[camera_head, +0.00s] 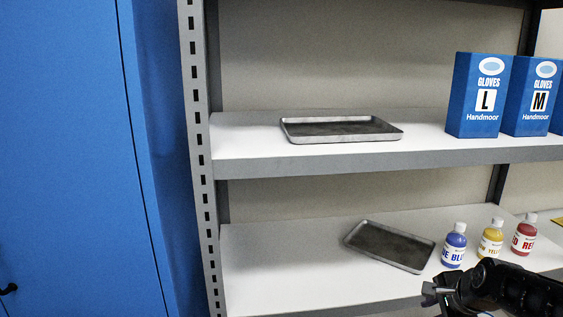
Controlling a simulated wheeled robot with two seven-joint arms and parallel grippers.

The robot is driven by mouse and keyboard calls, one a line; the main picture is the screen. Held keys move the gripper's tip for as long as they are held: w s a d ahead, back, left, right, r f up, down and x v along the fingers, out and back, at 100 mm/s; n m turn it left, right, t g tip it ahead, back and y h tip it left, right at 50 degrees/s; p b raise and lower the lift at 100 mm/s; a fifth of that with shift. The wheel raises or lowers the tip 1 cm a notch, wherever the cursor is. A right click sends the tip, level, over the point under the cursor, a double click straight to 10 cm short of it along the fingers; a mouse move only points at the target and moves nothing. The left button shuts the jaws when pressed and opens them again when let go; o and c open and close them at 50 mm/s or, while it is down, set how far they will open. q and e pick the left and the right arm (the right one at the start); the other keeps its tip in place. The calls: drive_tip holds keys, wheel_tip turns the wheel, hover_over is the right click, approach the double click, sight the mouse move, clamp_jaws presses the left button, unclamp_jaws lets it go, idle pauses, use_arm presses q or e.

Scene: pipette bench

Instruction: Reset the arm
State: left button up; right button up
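My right gripper (430,293) comes in from the lower right, in front of the lower shelf's front edge. Its fingers point left, and I cannot tell whether they are open or shut. I see nothing held in it. The rest of its black arm runs off the right edge. My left gripper is not in view.
A metal tray (392,246) lies askew on the lower shelf (265,270), beside blue (454,246), yellow (490,238) and red (523,236) bottles. The upper shelf (248,135) holds another tray (342,130) and blue glove boxes (478,95). A blue cabinet (65,150) stands left.

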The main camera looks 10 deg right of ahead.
drive_tip(key=s+a+f+n+g+y+p, duration=0.1)
drive_tip(key=a+f+n+y, duration=0.2)
drive_tip(key=a+f+n, duration=1.4)
drive_tip(key=s+a+f+g+y+p, duration=0.1)
drive_tip(key=s+a+f+g, duration=0.4)
drive_tip(key=s+a+f, duration=1.2)
drive_tip(key=s, duration=0.3)
drive_tip(key=shift+s+a+f+y, duration=0.15)
drive_tip(key=shift+a+f+y, duration=0.1)
drive_tip(key=shift+y, duration=0.05)
